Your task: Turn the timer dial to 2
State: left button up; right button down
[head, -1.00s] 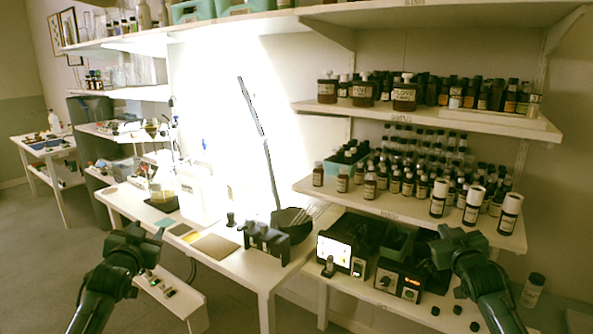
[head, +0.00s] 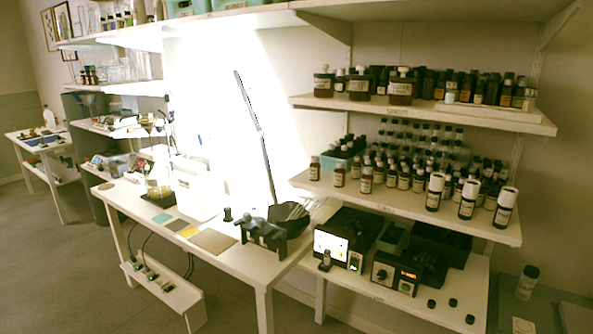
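A black box with small orange-red lit digits (head: 408,274) stands on the low shelf at the right. A round dial (head: 381,275) is on the left of its front face. It looks like the timer, but the dial's marks and setting are too small to read. Left of it is another black device with a bright white screen (head: 331,244). Neither of my grippers shows in the head view now.
Several small black caps (head: 452,303) lie on the shelf's front right. A black rack (head: 263,236) and dark bowl (head: 289,218) stand on the white table (head: 222,262). Shelves of bottles (head: 405,180) hang above. The floor in front is clear.

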aim_at(382, 275)
jog(key=i+z, duration=0.3)
jog(key=i+l+z, duration=0.1)
jog(key=i, duration=0.25)
jog(key=i+l+z, duration=0.15)
jog(key=i, duration=0.2)
